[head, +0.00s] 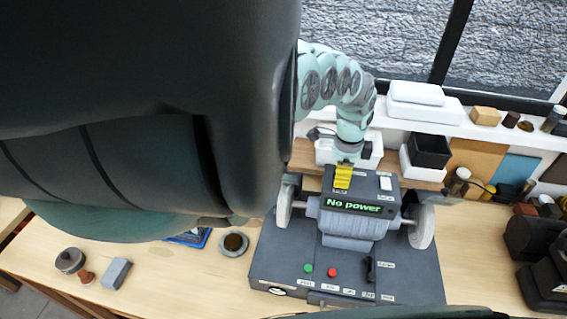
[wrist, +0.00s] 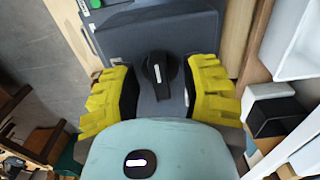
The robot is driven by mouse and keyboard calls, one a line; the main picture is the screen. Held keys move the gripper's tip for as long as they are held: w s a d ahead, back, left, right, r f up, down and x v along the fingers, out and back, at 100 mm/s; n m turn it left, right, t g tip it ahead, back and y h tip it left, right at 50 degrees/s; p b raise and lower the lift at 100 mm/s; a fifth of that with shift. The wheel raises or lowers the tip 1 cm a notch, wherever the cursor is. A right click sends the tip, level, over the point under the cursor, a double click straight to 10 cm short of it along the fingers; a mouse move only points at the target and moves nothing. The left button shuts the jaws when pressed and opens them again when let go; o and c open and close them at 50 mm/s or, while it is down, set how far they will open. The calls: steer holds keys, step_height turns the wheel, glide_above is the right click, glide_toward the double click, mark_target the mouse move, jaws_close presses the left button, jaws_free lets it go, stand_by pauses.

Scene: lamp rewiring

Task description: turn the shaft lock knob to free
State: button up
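My gripper (head: 343,177) is over the top left of the dark grey machine (head: 347,243) in the head view. In the wrist view its two yellow fingers (wrist: 160,92) are open, one on each side of a black knob (wrist: 161,69) with a white pointer line. The knob stands on a dark grey face, with a visible gap to each finger; it seems to be empty between them. In the head view the gripper covers the spot beneath it. Another black knob (head: 371,268) sits on the machine's front base. I cannot read which label belongs to the gripped-over knob.
The machine's display (head: 353,206) reads "No power". A green button (head: 308,268) and a red button (head: 333,272) are on its base, and a pale wheel (head: 422,227) is on its right. White and black bins (head: 430,150) stand behind it.

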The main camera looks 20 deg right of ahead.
jaws_close()
steer(key=shift+n+b, duration=0.3)
steer(key=shift+b, duration=0.1)
steer(key=shift+w+a+f+n+b, duration=0.15)
steer(key=shift+w+f+n+b, duration=0.05)
steer(key=shift+n+b, duration=0.7)
steer(key=n+b, duration=0.2)
steer(key=n, duration=0.1)
steer(key=shift+s+r+b, duration=0.1)
steer(key=shift+b, duration=0.2)
steer(key=n+b, duration=0.1)
steer(key=n, duration=0.2)
steer(key=n+b, duration=0.3)
steer(key=n, duration=0.2)
steer(key=shift+n, duration=0.3)
steer(key=shift+s+d+n+b, duration=0.15)
steer(key=shift+n+b, duration=0.8)
steer(key=shift+n, duration=1.05)
steer(key=shift+r, duration=0.1)
